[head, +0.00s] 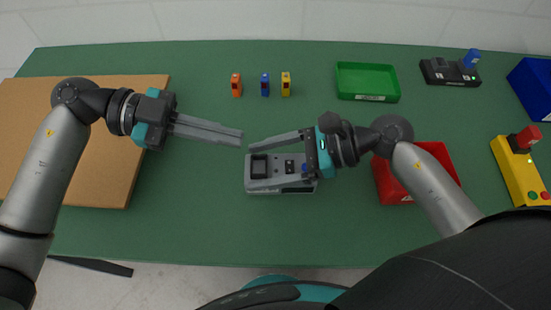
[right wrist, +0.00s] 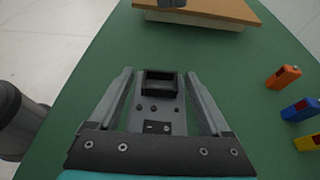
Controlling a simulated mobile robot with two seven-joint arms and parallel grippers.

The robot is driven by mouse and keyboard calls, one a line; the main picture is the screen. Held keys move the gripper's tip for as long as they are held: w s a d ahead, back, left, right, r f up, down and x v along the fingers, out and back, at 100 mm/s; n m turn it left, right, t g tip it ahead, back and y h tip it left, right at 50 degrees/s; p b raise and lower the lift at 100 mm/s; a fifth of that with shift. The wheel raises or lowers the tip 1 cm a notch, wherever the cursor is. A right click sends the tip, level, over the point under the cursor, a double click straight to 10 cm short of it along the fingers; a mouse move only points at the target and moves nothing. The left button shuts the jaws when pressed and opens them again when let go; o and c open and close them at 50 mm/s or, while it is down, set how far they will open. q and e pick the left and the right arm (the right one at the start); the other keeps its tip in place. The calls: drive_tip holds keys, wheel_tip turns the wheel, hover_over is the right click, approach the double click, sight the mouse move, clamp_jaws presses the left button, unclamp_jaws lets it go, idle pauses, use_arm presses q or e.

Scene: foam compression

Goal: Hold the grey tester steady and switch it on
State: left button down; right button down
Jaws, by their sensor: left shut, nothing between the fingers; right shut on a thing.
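The grey tester (head: 275,170) lies on the green table near the middle, with a dark square recess at its left end and small dark controls beside it. My right gripper (head: 249,168) comes from the right and is shut on the tester, one finger along each long side. In the right wrist view the tester (right wrist: 160,108) sits between the two fingers, recess toward the tips. My left gripper (head: 241,137) is shut and empty, its tips just above and left of the tester in the head view, apart from it. Part of the tester's right end is hidden by my right gripper.
A brown board (head: 110,180) lies at the left. Orange (head: 236,85), blue (head: 265,85) and yellow (head: 286,84) small blocks stand at the back. A green tray (head: 368,98), red bin (head: 385,190), black device (head: 440,75) and yellow device (head: 515,175) are rightward. The front strip is clear.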

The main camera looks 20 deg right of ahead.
use_arm(q)
drive_tip(key=n, duration=0.1)
drive_tip(key=a+n, duration=0.1)
drive_tip(key=n, duration=0.1)
drive_tip(key=a+n, duration=0.1)
drive_tip(key=n, duration=0.1)
drive_tip(key=shift+f+t+h, duration=0.25)
drive_tip(key=shift+t+h, duration=0.05)
drive_tip(key=shift+t, duration=0.1)
hover_over(275, 174)
drive_tip(key=shift+w+f, duration=0.25)
drive_tip(key=shift+f, duration=0.3)
drive_tip(key=shift+w+f, duration=0.2)
drive_tip(key=shift+f, duration=0.35)
drive_tip(key=f, duration=0.3)
drive_tip(key=shift+s+d+f, duration=0.15)
drive_tip(key=shift+s+f, duration=0.05)
drive_tip(key=shift+f, duration=0.4)
drive_tip(key=shift+s+f, duration=0.2)
drive_tip(key=shift+f, duration=0.3)
